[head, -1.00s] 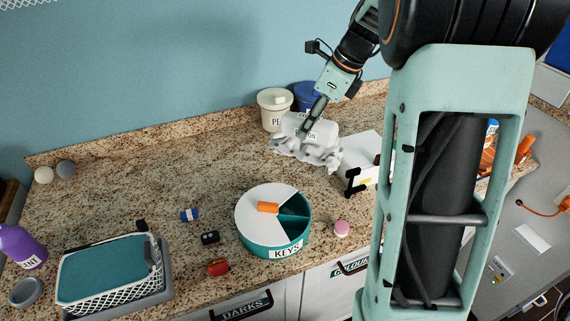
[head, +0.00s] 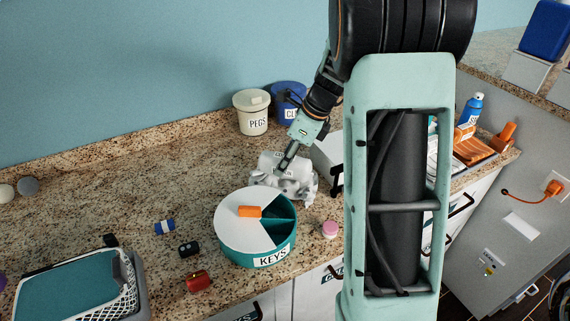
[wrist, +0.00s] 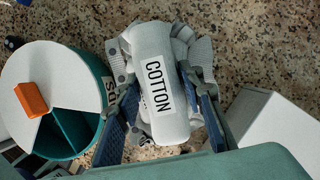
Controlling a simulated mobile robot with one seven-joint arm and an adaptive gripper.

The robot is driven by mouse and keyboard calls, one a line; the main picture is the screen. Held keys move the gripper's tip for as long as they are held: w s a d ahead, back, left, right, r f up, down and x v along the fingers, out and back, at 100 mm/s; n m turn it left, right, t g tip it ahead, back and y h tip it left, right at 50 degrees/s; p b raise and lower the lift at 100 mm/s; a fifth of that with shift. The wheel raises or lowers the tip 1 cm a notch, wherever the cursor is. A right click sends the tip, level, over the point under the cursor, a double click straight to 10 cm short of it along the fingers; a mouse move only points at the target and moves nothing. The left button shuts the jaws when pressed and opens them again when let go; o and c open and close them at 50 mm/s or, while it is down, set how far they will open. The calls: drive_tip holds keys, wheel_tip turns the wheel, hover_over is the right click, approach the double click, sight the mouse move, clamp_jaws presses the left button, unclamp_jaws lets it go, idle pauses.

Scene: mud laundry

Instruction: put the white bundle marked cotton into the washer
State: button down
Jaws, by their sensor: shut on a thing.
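The white bundle marked COTTON (head: 290,185) is at the back of the tub marked KEYS, with crumpled grey-white cloth around it. In the wrist view the rolled bundle (wrist: 160,80) lies between the two blue-padded fingers, its label facing the camera. My gripper (head: 284,168) is shut on it; the fingers (wrist: 157,88) are on either side of the roll. I cannot tell whether the bundle touches the counter or hangs just above it. No washer can be made out in these views.
The round KEYS tub (head: 228,243) with an orange block on it stands close in front of the bundle. A white box (head: 326,153) is to its right, the PEGS pot (head: 251,118) and a blue pot (head: 287,97) behind.

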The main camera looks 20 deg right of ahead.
drive_tip(key=shift+f, duration=0.4)
drive_tip(key=shift+f, duration=0.1)
drive_tip(key=c, duration=1.3)
unclamp_jaws()
